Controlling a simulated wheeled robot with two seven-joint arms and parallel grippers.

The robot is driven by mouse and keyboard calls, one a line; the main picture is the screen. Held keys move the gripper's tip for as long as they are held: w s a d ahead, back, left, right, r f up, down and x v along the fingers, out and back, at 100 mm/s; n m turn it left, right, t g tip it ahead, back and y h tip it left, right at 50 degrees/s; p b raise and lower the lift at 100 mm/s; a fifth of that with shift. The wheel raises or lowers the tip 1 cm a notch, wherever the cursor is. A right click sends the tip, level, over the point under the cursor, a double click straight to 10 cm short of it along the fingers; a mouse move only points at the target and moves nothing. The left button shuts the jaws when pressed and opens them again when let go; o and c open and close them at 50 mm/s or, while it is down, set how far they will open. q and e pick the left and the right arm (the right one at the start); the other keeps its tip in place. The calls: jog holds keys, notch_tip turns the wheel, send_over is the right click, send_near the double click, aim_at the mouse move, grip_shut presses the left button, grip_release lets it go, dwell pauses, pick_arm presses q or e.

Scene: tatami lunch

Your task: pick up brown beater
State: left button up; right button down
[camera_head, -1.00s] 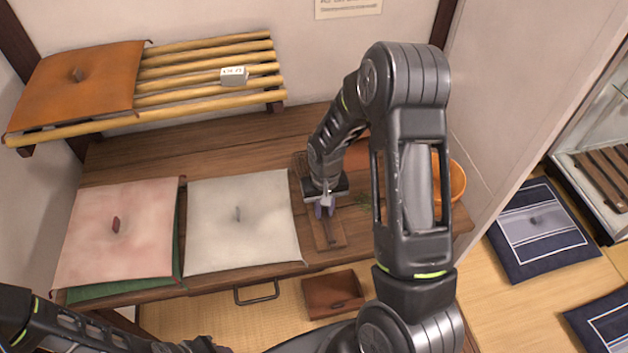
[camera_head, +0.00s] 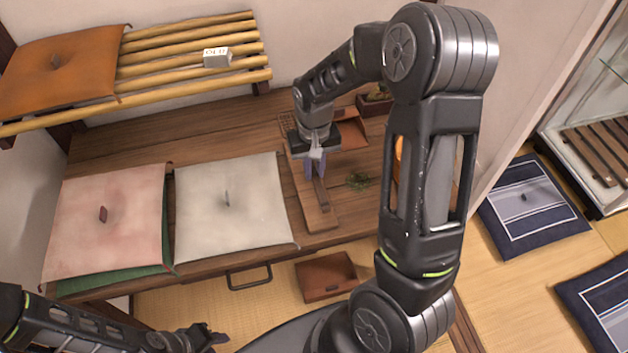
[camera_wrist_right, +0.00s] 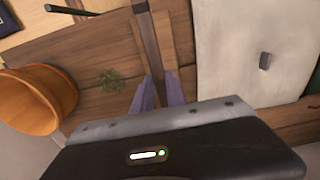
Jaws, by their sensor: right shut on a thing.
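The brown beater (camera_head: 321,194) shows as a dark, narrow stick over a flat brown board (camera_head: 305,193) on the wooden table. My right gripper (camera_head: 315,168) is shut on the stick and points down. In the right wrist view, the stick (camera_wrist_right: 147,35) runs from between the purple-grey fingertips (camera_wrist_right: 161,90) to the top edge. I cannot tell how far it is above the board. The gripper hides its other end. My left gripper (camera_head: 207,338) is low at the left, away from the beater; its jaws are unclear.
A white cushion (camera_head: 232,215) and a pink cushion (camera_head: 105,225) lie left of the board. A green sprig (camera_head: 358,181) and an orange tub (camera_wrist_right: 35,98) are on the other side. A slatted rack (camera_head: 190,72) stands behind.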

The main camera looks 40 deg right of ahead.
jog(key=shift+r, duration=0.45)
dwell(0.4)
